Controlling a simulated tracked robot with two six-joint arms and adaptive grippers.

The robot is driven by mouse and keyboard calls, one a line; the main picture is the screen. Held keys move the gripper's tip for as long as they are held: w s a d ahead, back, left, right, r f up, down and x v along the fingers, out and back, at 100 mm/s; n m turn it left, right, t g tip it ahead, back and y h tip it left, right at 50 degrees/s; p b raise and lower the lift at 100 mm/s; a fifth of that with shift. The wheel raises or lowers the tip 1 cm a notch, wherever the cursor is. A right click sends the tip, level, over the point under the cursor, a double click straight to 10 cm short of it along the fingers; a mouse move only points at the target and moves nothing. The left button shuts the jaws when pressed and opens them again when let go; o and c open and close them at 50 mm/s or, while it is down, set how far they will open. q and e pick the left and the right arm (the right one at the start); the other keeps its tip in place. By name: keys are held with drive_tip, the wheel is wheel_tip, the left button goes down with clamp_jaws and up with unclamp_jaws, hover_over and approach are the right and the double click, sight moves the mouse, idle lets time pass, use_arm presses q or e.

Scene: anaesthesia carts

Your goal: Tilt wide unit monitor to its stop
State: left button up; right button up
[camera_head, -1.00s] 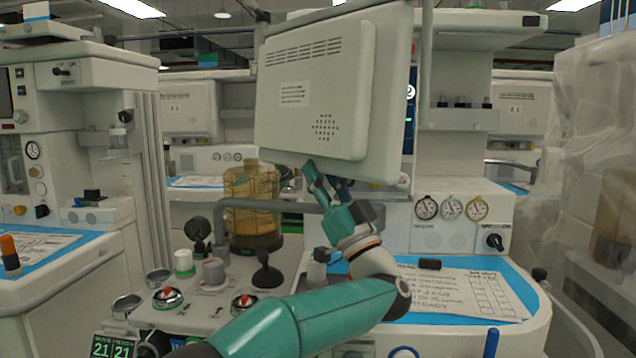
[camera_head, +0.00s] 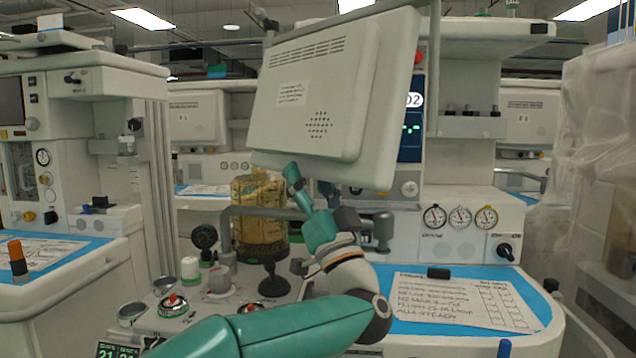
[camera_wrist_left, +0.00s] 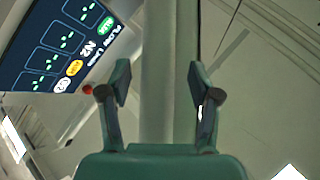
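The wide unit's monitor (camera_head: 345,110) shows its pale back at the upper middle of the head view, tilted, with vent slots, a label and a patch of holes. My left gripper (camera_head: 308,180) is just below its lower edge, with one finger tip close to that edge; contact cannot be told. In the left wrist view the two fingers (camera_wrist_left: 161,80) are apart, with a pale vertical bar (camera_wrist_left: 172,60) beyond and between them. I cannot tell whether it is the monitor's edge. My right gripper is not in view.
A lit flow screen (camera_wrist_left: 65,40) is at upper left in the wrist view. A grey bent rail (camera_head: 265,211) and amber canister (camera_head: 262,232) stand close to my left gripper. Three gauges (camera_head: 460,217) are to the right, above a blue worktop with a paper sheet (camera_head: 465,300).

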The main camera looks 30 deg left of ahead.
use_arm(q)
drive_tip(key=v, duration=1.2)
drive_tip(key=shift+f, duration=0.15)
